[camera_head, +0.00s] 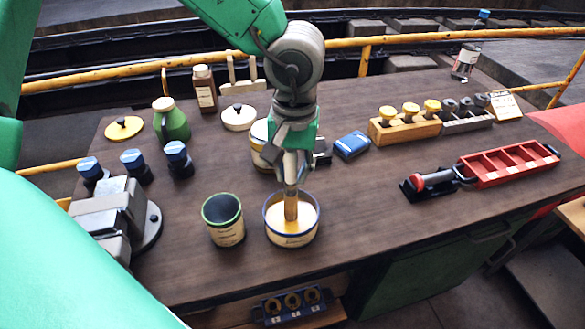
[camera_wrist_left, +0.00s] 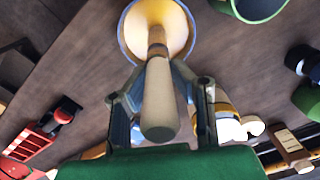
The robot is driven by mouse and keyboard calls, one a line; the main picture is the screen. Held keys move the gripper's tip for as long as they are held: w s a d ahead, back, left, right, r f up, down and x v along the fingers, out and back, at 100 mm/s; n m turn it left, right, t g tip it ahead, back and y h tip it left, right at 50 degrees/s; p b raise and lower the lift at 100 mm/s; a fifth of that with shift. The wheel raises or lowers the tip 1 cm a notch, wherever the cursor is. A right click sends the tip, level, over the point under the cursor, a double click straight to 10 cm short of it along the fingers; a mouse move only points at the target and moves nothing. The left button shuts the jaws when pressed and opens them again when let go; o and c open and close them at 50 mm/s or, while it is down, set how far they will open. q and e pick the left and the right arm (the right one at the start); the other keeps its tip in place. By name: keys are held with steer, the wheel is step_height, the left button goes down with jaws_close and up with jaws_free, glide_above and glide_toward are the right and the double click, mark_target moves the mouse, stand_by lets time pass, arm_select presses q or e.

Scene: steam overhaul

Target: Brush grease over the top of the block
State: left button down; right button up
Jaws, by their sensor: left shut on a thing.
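My left gripper (camera_head: 291,180) points down over the bench and is shut on the handle of a wooden brush (camera_head: 291,207). The brush stands nearly upright with its lower end in a white pot of pale grease (camera_head: 291,240) with a blue rim. In the left wrist view, the pale brush handle (camera_wrist_left: 159,103) lies between the fingers and its far end reaches into the pot (camera_wrist_left: 182,30); the bristles are hidden. A grey metal block-like fixture (camera_head: 105,205) sits at the bench's left edge; I cannot tell whether this is the block. My right gripper is not in view.
A green-rimmed tin (camera_head: 225,228) stands just left of the pot. Several blue-capped parts (camera_head: 132,163), a green bottle (camera_head: 171,122) and a blue box (camera_head: 352,144) stand farther back. A red tray (camera_head: 508,164) lies right. The bench between pot and tray is clear.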

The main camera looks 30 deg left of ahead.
arm_select(q)
steer(key=shift+s+f+p, duration=0.1)
steer(key=shift+f+p, duration=0.05)
steer(key=shift+p, duration=0.55)
stand_by(2.0)
step_height(320, 180, up, 5)
steer(key=p, duration=0.7)
steer(key=shift+r+p, duration=1)
steer(key=shift+r, duration=0.15)
steer(key=shift+f, duration=0.1)
